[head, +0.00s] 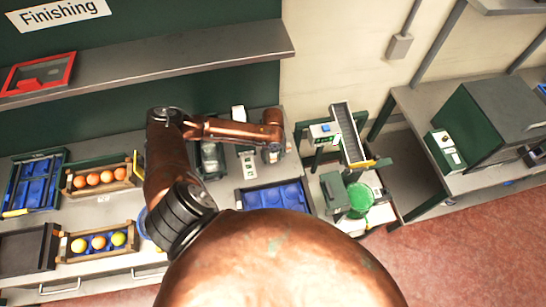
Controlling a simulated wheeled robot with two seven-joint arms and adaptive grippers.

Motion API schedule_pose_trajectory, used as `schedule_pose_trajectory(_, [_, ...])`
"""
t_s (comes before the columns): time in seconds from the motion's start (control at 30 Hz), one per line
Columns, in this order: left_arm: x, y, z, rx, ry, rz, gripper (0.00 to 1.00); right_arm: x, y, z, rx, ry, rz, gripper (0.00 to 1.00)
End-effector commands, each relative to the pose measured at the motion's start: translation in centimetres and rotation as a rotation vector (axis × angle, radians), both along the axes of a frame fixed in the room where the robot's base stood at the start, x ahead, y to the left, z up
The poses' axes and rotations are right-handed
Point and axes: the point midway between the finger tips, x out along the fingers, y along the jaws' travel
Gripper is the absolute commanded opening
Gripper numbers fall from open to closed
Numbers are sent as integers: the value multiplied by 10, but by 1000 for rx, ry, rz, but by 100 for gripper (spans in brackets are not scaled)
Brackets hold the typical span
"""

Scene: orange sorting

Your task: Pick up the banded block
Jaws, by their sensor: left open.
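I cannot make out a banded block for certain in the head view. A narrow white-and-dark item (247,162) lies on the bench beside my left forearm; whether it is the block I cannot tell. My left arm reaches up from my body and bends right over the bench. My left gripper (270,156) hangs at its end, small and pointing down, just right of that item. It is open, and I see nothing held in it. My right gripper is out of view.
A wooden crate (69,191) of oranges and another crate (62,250) with mixed fruit stand at left. A blue tray (243,201) lies at the bench front. A small conveyor (348,132) and a green round item (360,197) are right. A shelf (200,65) overhangs the back.

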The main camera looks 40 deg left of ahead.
Motion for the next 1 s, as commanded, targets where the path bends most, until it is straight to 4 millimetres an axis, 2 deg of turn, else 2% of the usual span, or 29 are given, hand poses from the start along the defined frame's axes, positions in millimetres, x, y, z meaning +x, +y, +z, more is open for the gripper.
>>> schedule_pose_trajectory(0.23, [0,0,-2,-1,-1,0,41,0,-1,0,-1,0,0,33])
schedule_pose_trajectory(0.83, [0,0,-1,-1,-1,0,0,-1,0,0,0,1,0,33])
schedule_pose_trajectory(1.0, [0,0,-1,-1,-1,0,0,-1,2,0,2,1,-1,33])
